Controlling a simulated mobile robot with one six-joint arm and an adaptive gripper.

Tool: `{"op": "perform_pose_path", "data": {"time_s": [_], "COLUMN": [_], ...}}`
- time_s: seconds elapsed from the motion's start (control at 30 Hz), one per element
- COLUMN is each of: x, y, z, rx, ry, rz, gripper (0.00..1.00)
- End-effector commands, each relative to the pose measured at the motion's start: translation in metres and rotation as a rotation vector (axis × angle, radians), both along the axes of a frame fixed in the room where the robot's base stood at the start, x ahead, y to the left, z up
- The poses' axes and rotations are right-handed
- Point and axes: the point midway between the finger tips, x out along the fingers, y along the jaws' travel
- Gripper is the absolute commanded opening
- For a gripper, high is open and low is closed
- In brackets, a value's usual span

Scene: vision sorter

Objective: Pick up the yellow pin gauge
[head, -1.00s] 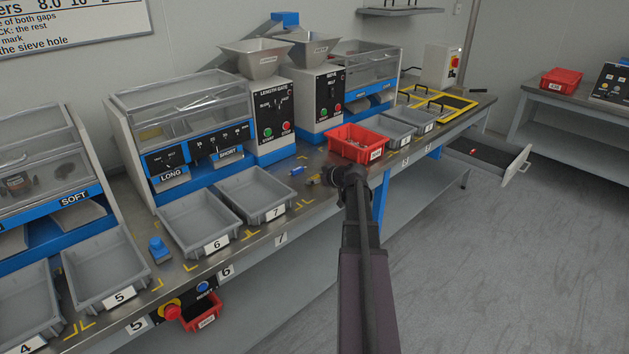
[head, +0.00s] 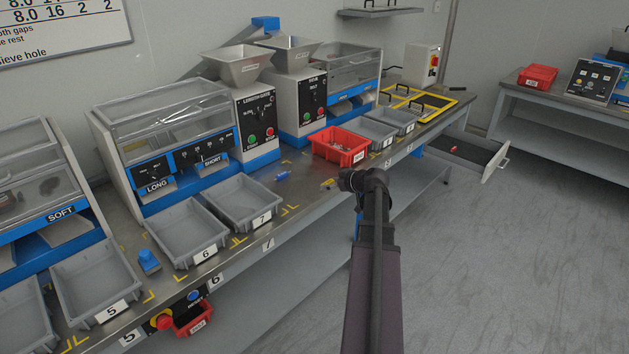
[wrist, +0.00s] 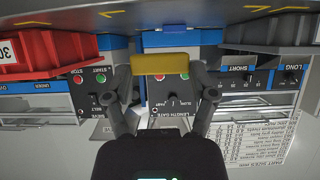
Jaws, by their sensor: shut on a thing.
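The yellow pin gauge (wrist: 165,63) is a short yellow bar, held crosswise between the fingertips of my gripper (wrist: 166,70) in the wrist view. The wrist view is upside down, with the bench edge at its top. The gauge appears clear of the bench. In the head view my wrist hides most of the gripper, which is over the bench front, right of tray 7 and in front of the red bin. A small yellow patch (head: 328,184) shows just left of my wrist there; I cannot tell whether it is the gauge.
A blue piece (head: 283,176) lies on the bench beside grey tray 7 (head: 270,222). The red bin (head: 362,155) of small parts stands close behind my wrist. Another blue piece (head: 148,262) stands left of grey tray 6 (head: 183,263). An open drawer (head: 490,165) juts out at right.

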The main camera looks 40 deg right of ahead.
Motion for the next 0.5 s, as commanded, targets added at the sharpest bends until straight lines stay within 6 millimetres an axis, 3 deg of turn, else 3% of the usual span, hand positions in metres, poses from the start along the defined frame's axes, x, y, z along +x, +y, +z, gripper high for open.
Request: {"op": "perform_pose_path", "data": {"time_s": [0.2, 0.5], "x": [-0.029, -0.042], "y": [-0.010, -0.015], "z": [0.003, 0.004], "rx": [0.000, 0.000], "ry": [0.001, 0.000], "rz": [-0.001, 0.000], "gripper": [0.33, 0.33]}}
